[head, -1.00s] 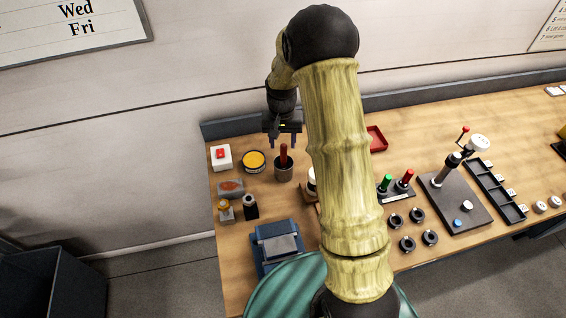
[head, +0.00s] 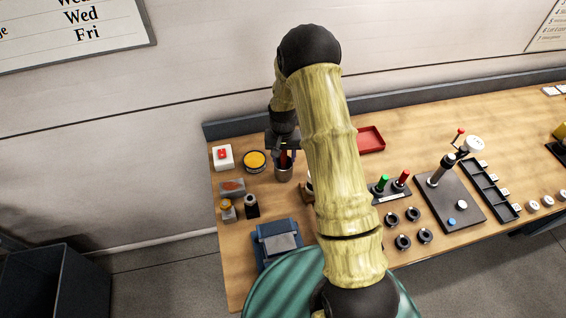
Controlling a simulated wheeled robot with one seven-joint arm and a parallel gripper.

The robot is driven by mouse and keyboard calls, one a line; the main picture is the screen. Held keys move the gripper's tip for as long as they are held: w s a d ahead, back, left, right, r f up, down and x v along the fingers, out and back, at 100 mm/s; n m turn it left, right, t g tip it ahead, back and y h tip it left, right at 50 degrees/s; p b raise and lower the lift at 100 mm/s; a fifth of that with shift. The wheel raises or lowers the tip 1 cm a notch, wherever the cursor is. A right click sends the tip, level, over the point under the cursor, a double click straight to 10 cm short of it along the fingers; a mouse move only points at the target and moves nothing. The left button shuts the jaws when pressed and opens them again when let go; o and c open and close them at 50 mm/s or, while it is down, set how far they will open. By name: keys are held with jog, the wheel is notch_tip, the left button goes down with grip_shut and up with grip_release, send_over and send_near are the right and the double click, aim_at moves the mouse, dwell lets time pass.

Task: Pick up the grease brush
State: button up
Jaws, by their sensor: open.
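The grease brush (head: 283,160) has a red handle and stands upright in a dark grey metal cup (head: 284,174) at the back left of the bench. Its lower end is hidden inside the cup. My gripper (head: 283,156) is open and points down over the cup, with its fingers at the height of the red handle. The fingers appear to be on either side of the handle; I cannot tell whether they touch it.
A tin with yellow contents (head: 255,161) stands close left of the cup. A white box with a red button (head: 223,157) is farther left. A blue vise-like block (head: 277,243) is in front. A red tray (head: 370,139) lies right of my arm.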

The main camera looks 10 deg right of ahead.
jog(key=shift+f, duration=0.35)
jog(key=shift+w, duration=0.1)
grip_shut()
